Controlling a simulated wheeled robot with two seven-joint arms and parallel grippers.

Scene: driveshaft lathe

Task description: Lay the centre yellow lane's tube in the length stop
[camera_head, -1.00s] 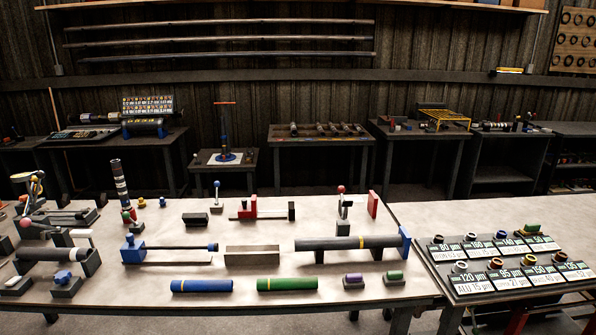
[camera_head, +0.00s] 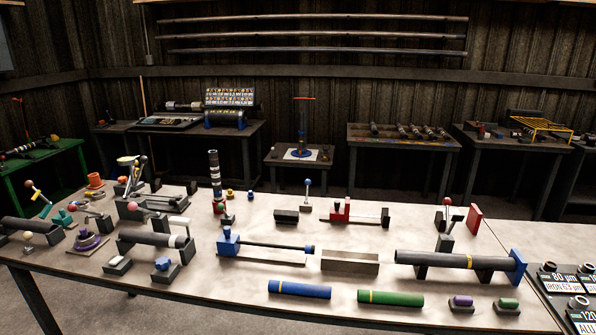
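Several short dark tubes (camera_head: 416,131) lie side by side on a back table; their lane colours are too small to tell. On the front bench, a long dark grey tube (camera_head: 430,258) with a yellow band lies level on dark supports, its right end at an upright blue plate (camera_head: 518,266). I cannot tell for certain which fixture is the length stop. A blue tube (camera_head: 300,289) and a green tube (camera_head: 390,298), each with a yellow band, lie at the bench's front. Neither of my grippers is in view.
A grey open trough (camera_head: 350,262) and a blue-ended rod fixture (camera_head: 266,246) stand mid-bench. A red slide fixture (camera_head: 352,213) is behind them. Various fixtures crowd the bench's left. A panel of labelled parts (camera_head: 572,295) is at far right. A yellow wire rack (camera_head: 542,126) stands behind.

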